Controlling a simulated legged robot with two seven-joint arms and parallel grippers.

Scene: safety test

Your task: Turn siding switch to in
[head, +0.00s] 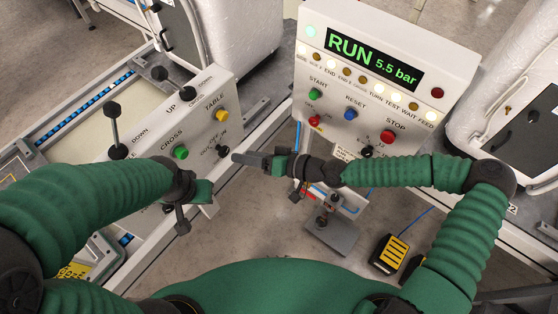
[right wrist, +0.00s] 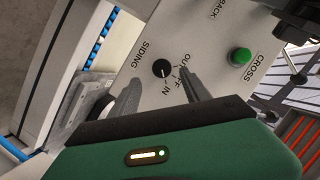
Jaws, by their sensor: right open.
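The siding switch is a small black rotary knob (right wrist: 162,68) on the light sloped panel, with SIDING printed beside it and OUT, OFF and IN around it. I cannot tell which mark it points to. In the head view the knob (head: 222,152) is at the panel's lower right, just left of my right fingertips. My right gripper (head: 238,158) is open; in the right wrist view its fingers (right wrist: 158,78) lie either side of the knob, with nothing visibly held. My left gripper (head: 184,205) is by the panel's lower edge, its jaw opening unclear.
A green CROSS button (head: 180,153) and yellow TABLE button (head: 222,115) share the panel with black levers (head: 113,110). A second console (head: 350,90) reads RUN 5.5 bar and carries START, RESET and STOP buttons. A yellow-black pedal (head: 390,253) lies on the floor.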

